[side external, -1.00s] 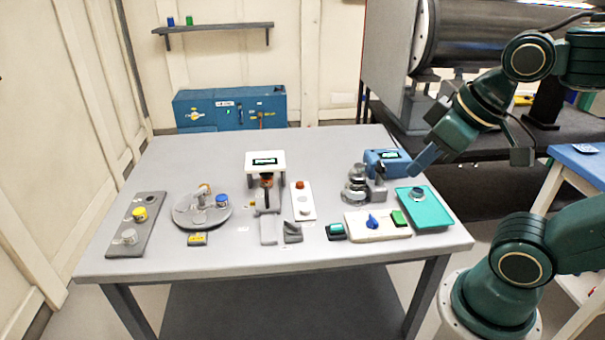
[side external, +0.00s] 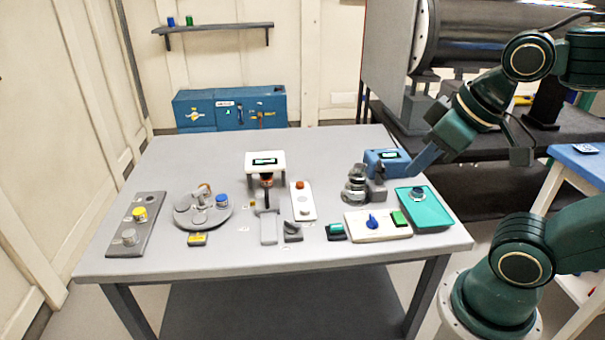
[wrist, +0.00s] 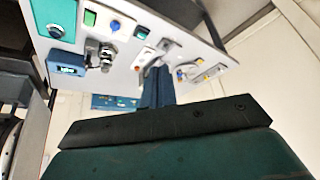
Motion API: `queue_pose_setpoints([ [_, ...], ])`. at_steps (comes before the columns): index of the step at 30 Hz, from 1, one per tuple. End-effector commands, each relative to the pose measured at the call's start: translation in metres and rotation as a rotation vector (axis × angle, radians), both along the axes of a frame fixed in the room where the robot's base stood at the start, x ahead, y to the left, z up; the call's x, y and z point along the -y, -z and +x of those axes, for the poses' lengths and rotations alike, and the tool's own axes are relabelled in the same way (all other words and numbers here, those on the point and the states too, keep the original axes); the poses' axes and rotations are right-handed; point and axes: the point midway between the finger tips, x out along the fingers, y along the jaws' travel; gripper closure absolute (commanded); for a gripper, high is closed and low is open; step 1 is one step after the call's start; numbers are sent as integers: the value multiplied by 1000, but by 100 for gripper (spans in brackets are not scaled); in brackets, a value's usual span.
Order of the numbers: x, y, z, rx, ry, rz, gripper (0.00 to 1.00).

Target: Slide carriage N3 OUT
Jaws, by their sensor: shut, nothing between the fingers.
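I cannot read an N3 label on anything. A grey slide-like piece (side external: 268,228) lies at the middle front of the table, with a dark upright part (side external: 266,195) behind it, in front of a white stand with a display (side external: 265,162). I cannot tell whether this is the carriage. My gripper (side external: 424,162) is shut and empty, with blue fingers, above the table's right side near the blue display box (side external: 383,161). In the wrist view its shut fingers (wrist: 158,82) point toward the table and hide part of it.
At the right are a teal tray (side external: 435,221), a white panel with a blue knob (side external: 362,231) and a metal fixture (side external: 355,187). A round dish (side external: 184,216) and a grey strip (side external: 125,248) with a yellow cap stand left. The table's back left is clear.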

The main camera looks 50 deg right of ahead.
Motion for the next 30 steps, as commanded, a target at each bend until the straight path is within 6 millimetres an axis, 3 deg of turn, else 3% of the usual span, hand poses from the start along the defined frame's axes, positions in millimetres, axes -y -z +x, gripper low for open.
queue_pose_setpoints([
  [3, 0, 0, 0, 0, 0, 0, 100],
  [9, 0, -2, 3, -3, 6, 4, 67],
  [17, -1, -14, 28, -32, 54, 37, 67],
  [30, 2, -33, 118, -122, 219, 139, 67],
])
